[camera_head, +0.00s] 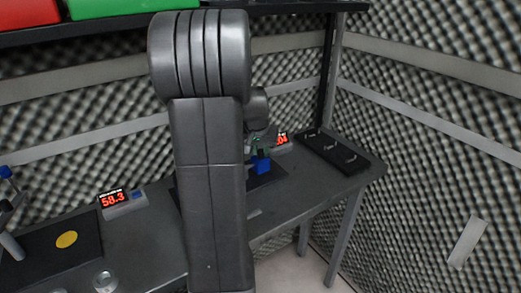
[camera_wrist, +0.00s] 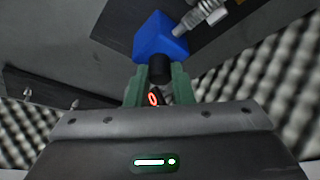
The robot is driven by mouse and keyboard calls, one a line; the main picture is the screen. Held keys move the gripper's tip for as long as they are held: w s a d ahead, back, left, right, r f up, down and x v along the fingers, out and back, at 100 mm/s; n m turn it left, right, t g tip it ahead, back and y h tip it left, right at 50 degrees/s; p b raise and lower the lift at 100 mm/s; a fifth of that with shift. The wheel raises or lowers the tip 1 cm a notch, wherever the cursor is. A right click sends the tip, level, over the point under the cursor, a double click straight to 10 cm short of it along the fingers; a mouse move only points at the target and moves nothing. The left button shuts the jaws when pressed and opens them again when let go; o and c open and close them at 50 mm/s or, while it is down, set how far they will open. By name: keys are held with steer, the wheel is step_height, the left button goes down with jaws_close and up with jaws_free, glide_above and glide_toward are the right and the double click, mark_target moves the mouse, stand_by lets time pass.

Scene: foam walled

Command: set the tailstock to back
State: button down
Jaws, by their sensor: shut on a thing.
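The tailstock is a blue block (camera_wrist: 158,38) with a metal spindle (camera_wrist: 207,14) at its upper right and a short black knob (camera_wrist: 160,68) on the side facing my gripper. My gripper (camera_wrist: 160,73) has its green fingers on either side of the black knob, shut on it. In the head view the blue block (camera_head: 261,165) stands on a dark plate (camera_head: 268,178) on the bench, with the green fingers (camera_head: 259,146) just above it. My arm hides the plate's left part and whatever else stands there.
A black rack with several small pegs (camera_head: 340,153) lies at the bench's right end. A red-digit display (camera_head: 281,140) stands behind the block, partly hidden. Another display reading 58.3 (camera_head: 122,204) and a yellow disc (camera_head: 66,239) are at left. Foam walls (camera_head: 430,150) close in the right side.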

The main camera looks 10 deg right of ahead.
steer(key=d, duration=0.1)
steer(key=w+d, duration=0.1)
steer(key=d, duration=0.1)
steer(key=shift+r+p, duration=0.1)
steer(key=shift+p, duration=0.3)
steer(key=shift+a, duration=0.1)
steer(key=c, duration=1.3)
jaws_free()
steer(key=shift+w+d, duration=0.1)
steer(key=shift+d, duration=0.1)
steer(key=shift+o, duration=0.2)
steer(key=v, duration=1.3)
steer(key=shift+r, duration=0.4)
steer(key=shift+a, duration=0.1)
